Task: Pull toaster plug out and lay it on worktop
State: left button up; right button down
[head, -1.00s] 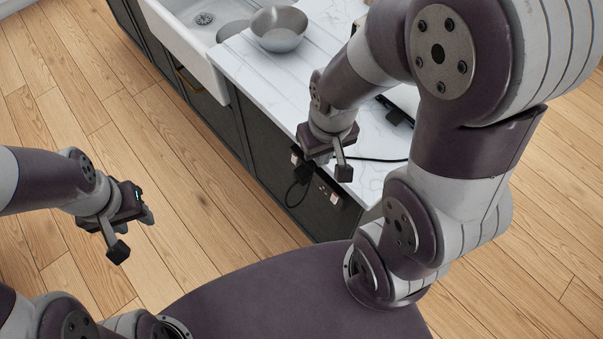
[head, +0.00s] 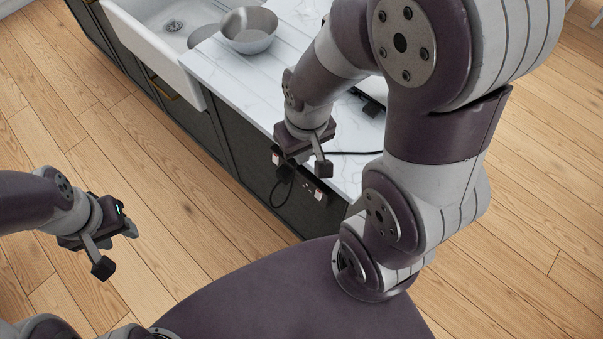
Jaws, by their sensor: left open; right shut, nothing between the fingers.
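The black plug (head: 285,173) sits at the socket strip (head: 308,187) on the dark end panel below the worktop, just under my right gripper. Its black cord hangs in a loop down the panel. Whether the plug is fully seated is too small to tell. My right gripper (head: 307,165) is shut and empty, above and in front of the sockets at the worktop edge; whether it touches the plug is unclear. The black toaster (head: 371,103) on the worktop is mostly hidden by my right arm. My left gripper (head: 117,249) is open and empty over the floor at the left.
A metal bowl (head: 249,30) stands near the sink. A black cable (head: 355,153) lies near the worktop's front corner. Wooden floor is open at the left.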

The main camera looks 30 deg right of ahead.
aim_at(284, 175)
jog(key=i+j+z, duration=0.15)
jog(key=z, duration=1.2)
jog(key=j+z, duration=0.35)
jog(key=j, duration=0.3)
jog(key=j+z, duration=0.4)
jog(key=j, duration=0.25)
jog(key=k+j+z, duration=0.1)
jog(key=j+z, duration=0.25)
jog(key=j, duration=0.3)
jog(key=k+j, duration=0.1)
jog(key=j, duration=0.3)
jog(key=k+j, duration=0.1)
jog(key=j, duration=0.3)
jog(key=k+j, duration=0.1)
jog(key=j, duration=0.3)
